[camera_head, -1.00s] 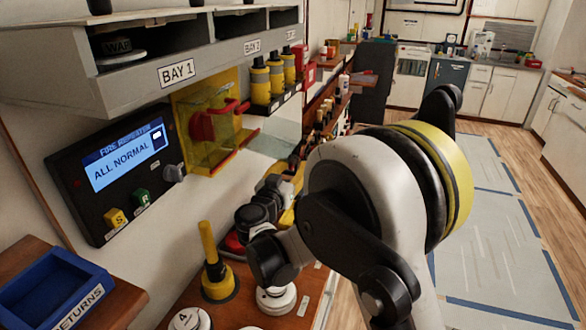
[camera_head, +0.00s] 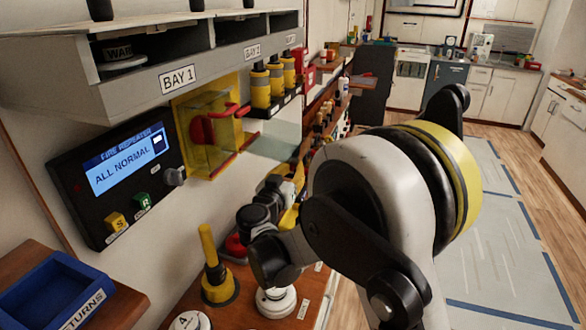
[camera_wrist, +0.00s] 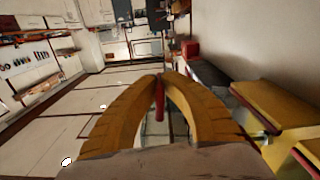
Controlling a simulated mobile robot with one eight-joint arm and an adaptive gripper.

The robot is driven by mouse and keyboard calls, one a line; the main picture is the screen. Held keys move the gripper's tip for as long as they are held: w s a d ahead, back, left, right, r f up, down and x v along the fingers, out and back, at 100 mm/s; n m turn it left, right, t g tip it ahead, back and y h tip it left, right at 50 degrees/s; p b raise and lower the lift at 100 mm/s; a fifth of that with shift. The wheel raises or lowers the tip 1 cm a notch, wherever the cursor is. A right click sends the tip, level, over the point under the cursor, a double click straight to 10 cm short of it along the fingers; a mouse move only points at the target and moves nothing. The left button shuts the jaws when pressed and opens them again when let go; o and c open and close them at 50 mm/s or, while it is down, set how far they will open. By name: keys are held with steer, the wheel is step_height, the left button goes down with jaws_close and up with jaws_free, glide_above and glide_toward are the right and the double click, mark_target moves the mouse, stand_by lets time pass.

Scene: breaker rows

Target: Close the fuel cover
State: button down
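My gripper (camera_wrist: 160,76) has its yellow fingers arched together in the wrist view. Their tips close on an upright red bar (camera_wrist: 159,102), with a clear surface showing behind it. The bar looks like a cover's handle; its link to the fuel cover is not visible. In the head view my wrist hides most of the gripper, beside a clear panel (camera_head: 279,136) standing out from the wall. A yellow-framed clear cover (camera_head: 212,150) with a red handle is on the wall under the BAY 1 shelf. No fuel label is readable.
Yellow-and-black cylinders (camera_head: 275,75) stand on a small wall shelf. Yellow housings with red edges (camera_wrist: 280,105) are at the right in the wrist view. A yellow lever (camera_head: 212,265) stands on the wooden bench. A blue returns tray (camera_head: 55,285) is at lower left. The floor at right is clear.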

steer(key=shift+s+d+r+n, duration=0.1)
steer(key=shift+d+r+n, duration=0.15)
steer(key=shift+r, duration=0.25)
step_height(320, 180, up, 8)
steer(key=n+p, duration=0.4)
steer(key=n, duration=0.2)
steer(key=w+a+r+n+p, duration=0.2)
steer(key=a+r+n+p, duration=0.2)
steer(key=r, duration=0.4)
steer(key=shift+a+n, duration=0.5)
steer(key=shift+n, duration=0.85)
